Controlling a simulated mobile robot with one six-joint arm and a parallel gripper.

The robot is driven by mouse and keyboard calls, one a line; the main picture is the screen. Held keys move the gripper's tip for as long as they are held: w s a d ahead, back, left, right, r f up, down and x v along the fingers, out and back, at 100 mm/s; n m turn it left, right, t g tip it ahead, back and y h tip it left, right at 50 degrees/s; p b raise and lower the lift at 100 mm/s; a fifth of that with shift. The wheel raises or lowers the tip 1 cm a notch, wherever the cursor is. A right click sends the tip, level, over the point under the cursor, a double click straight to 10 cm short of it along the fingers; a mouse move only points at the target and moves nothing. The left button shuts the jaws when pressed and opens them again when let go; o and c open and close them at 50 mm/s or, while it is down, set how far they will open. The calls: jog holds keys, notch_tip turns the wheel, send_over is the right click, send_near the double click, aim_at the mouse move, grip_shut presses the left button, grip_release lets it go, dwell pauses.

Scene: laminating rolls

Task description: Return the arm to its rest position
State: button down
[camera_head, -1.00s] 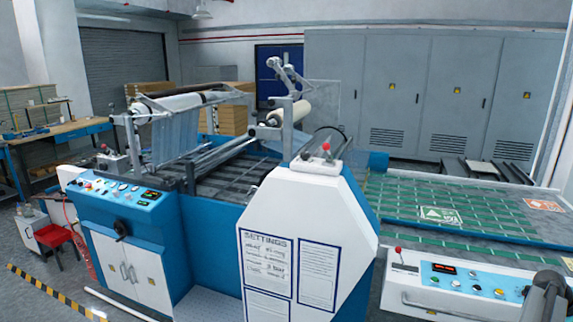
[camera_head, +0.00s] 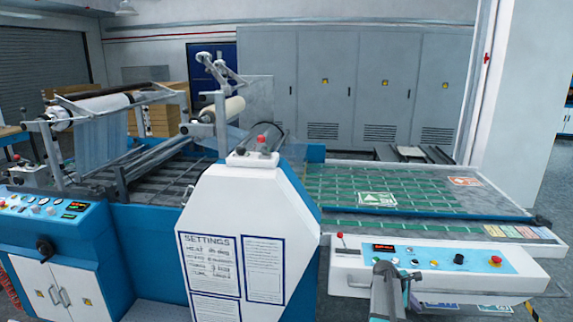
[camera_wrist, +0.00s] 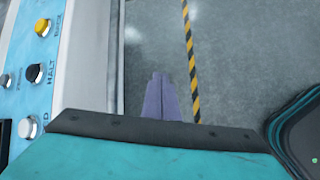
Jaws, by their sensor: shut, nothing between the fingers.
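My gripper (camera_wrist: 161,98) shows in the wrist view as two grey-purple fingers lying side by side, shut and empty, above the grey floor. Part of my arm shows at the bottom of the head view, in front of the right control panel (camera_head: 436,258). The fingers themselves cannot be made out in the head view. In the wrist view a control panel (camera_wrist: 30,75) with yellow, black and pale buttons lies to the left of the fingers, apart from them.
The laminating machine's white housing (camera_head: 247,225) stands left of my arm in the head view. A green-gridded table (camera_head: 335,190) lies behind the right panel. Yellow-black floor tape (camera_wrist: 190,55) runs across open floor. Grey cabinets (camera_head: 345,90) line the back wall.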

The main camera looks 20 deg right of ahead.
jog(key=a+f+n+y+b, duration=0.1)
jog(key=a+f, duration=0.7)
jog(key=a, duration=0.4)
jog(key=w+a+f+n+y+b, duration=0.1)
jog(key=a+f, duration=0.6)
jog(key=a, duration=0.4)
jog(key=a+f+n+y+b, duration=0.1)
jog(key=a+f, duration=0.7)
jog(key=a, duration=0.4)
jog(key=s+a+f+m+g+y, duration=0.1)
jog(key=s+a+f+m, duration=0.1)
jog(key=s+a, duration=0.5)
jog(key=s+a+f+m+g+y+b, duration=0.1)
jog(key=s+a+f+m+y, duration=0.1)
jog(key=s+a+m, duration=0.3)
jog(key=s+a+f+m+g+y+b, duration=0.1)
jog(key=s+a+f+m, duration=0.2)
jog(key=s+a, duration=0.8)
jog(key=shift+a+f+m+g+y, duration=0.15)
jog(key=shift+a+m+g+y, duration=0.25)
jog(key=shift+a, duration=0.85)
jog(key=shift+d, duration=0.1)
